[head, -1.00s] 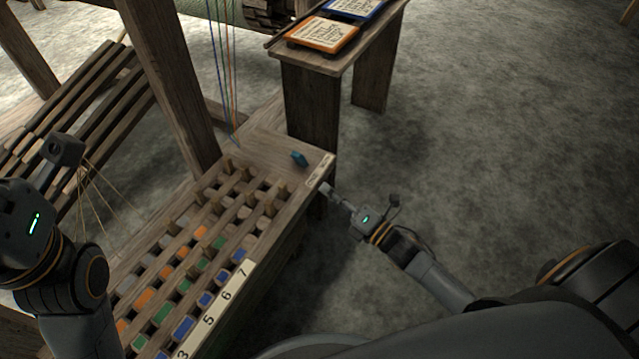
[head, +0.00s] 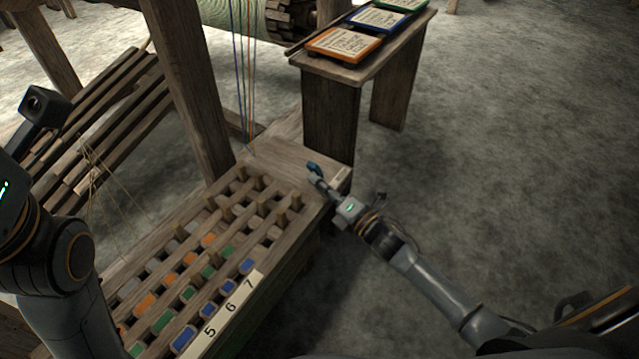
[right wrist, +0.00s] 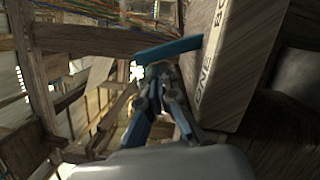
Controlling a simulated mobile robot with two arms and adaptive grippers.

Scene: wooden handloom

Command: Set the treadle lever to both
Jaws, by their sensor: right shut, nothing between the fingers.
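The treadle lever is a small blue lever (head: 313,167) on the wooden top at the far end of the pegged board. In the right wrist view the blue lever (right wrist: 170,49) lies across, just beyond my fingertips. My right gripper (head: 319,178) is shut and empty, with its tips right at the lever, partly covering it in the head view. In the right wrist view the gripper (right wrist: 160,72) is close below the lever; I cannot tell if they touch. My left arm shows at the left, but its fingers are out of view.
The pegged board (head: 140,250) has rows of coloured blocks and a numbered strip (head: 230,310). A pale label with partly readable letters (right wrist: 205,75) runs along the board's edge. A loom post (head: 190,85) and hanging threads stand behind; a bench (head: 330,105) holds coloured cards. Floor is clear at right.

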